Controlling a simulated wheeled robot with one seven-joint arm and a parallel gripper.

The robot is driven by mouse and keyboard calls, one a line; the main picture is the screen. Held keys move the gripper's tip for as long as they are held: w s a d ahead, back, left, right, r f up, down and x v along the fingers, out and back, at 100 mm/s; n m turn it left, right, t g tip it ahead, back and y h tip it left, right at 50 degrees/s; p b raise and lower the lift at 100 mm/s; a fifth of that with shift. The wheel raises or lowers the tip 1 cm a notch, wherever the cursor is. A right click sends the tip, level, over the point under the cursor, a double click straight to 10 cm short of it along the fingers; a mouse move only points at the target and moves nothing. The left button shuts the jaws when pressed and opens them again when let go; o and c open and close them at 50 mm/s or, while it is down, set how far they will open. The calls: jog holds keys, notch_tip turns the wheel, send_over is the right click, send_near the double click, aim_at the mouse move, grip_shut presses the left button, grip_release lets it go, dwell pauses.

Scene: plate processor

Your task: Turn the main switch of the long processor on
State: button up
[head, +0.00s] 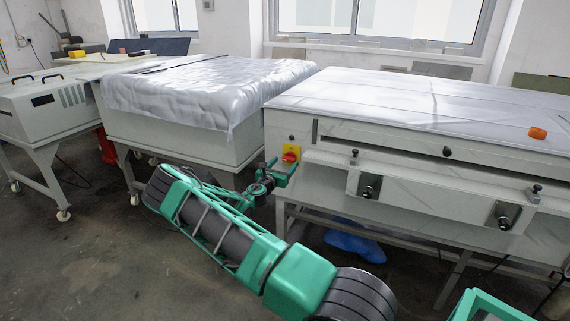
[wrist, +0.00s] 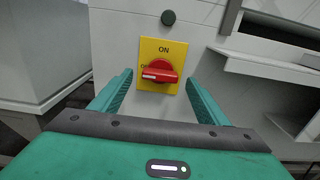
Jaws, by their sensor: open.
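The main switch (head: 291,153) is a red rotary knob on a yellow plate at the left end of the long processor's (head: 400,150) front. In the wrist view the red knob (wrist: 160,72) sits near the middle, below the word "ON" on the yellow plate (wrist: 174,47). The knob's handle lies roughly sideways, with a white mark at its left end. My gripper (head: 283,170) is in front of the switch. In the wrist view its green fingers (wrist: 158,90) are open, one to each side of the knob, and do not appear to touch it.
A dark round button (wrist: 168,17) is above the plate. A shelf-like ledge (wrist: 265,70) juts out to the right of the switch. A cloth-covered unit (head: 200,95) stands left of the processor, with a gap between them. An orange object (head: 537,133) lies on the processor's top.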

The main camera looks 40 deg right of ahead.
aim_at(288, 160)
jog(key=shift+x, duration=1.6)
jog(key=c, duration=1.1)
jog(key=shift+o, duration=0.2)
jog(key=shift+a, duration=0.15)
